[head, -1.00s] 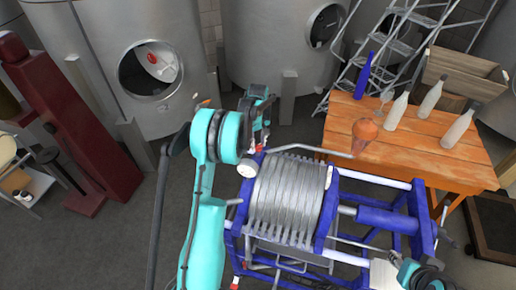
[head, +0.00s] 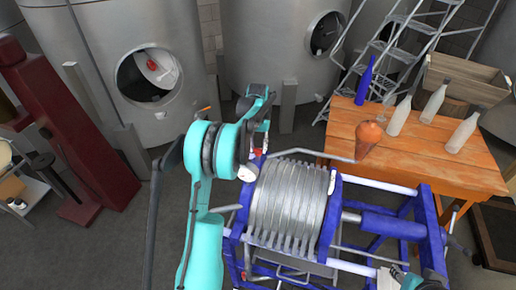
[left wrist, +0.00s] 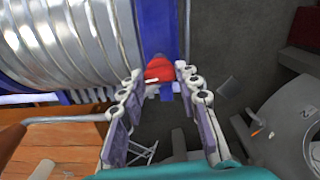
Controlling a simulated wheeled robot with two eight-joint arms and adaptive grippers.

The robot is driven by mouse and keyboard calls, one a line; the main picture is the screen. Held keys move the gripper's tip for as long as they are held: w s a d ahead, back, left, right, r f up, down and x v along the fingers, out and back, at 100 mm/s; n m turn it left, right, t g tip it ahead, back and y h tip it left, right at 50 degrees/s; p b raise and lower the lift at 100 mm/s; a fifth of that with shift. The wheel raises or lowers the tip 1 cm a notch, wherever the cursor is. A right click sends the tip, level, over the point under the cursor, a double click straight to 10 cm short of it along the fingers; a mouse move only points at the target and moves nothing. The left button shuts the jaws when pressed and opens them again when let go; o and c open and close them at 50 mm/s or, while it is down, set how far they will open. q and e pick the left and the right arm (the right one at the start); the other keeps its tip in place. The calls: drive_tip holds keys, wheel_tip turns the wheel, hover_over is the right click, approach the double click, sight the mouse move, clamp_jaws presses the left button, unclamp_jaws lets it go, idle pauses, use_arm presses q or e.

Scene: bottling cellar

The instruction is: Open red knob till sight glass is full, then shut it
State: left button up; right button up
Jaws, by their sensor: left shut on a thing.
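The red knob (left wrist: 158,70) sits at the blue end frame of the plate filter, between the fingertips of my left gripper (left wrist: 160,82) in the left wrist view. The fingers are closed on its sides.
The plate filter (head: 287,205) has ribbed grey plates in a blue frame. An orange table (head: 420,160) with white bottles, a blue bottle (head: 364,82) and an orange-brown cone-shaped thing (head: 368,136) stands behind right. Steel tanks (head: 130,75) line the back; a dark red column (head: 65,120) stands left.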

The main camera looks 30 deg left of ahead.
sight(258, 149)
use_arm(q)
drive_tip(key=shift+m, duration=0.3)
drive_tip(key=o, duration=1.1)
wheel_tip(258, 149, up, 12)
drive_tip(key=shift+r, duration=0.1)
idle(0.3)
